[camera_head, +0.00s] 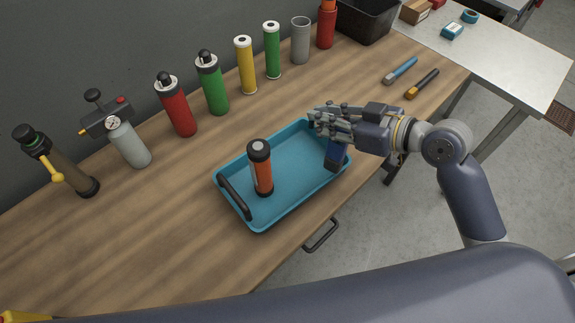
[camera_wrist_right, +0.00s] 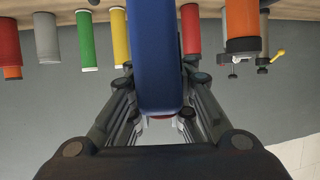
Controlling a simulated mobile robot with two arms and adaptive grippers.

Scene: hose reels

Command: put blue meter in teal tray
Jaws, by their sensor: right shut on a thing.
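The teal tray (camera_head: 285,205) lies on the wooden workbench and holds an upright orange and black cylinder (camera_head: 262,170) in its left half. My right gripper (camera_head: 328,127) is over the tray's right end, shut on the blue meter (camera_head: 337,157). The meter hangs below the fingers; the head view does not clearly show whether it touches the tray. In the right wrist view the blue meter (camera_wrist_right: 155,55) fills the space between the fingers. My left gripper is not in view.
Several cylinders stand along the back of the bench, including a red one (camera_head: 176,105), a green one (camera_head: 212,85) and a grey one (camera_head: 300,42). A black bin (camera_head: 367,22) is at the far end. Two hand tools (camera_head: 410,80) lie at right. Bare wood is in front of the tray's left.

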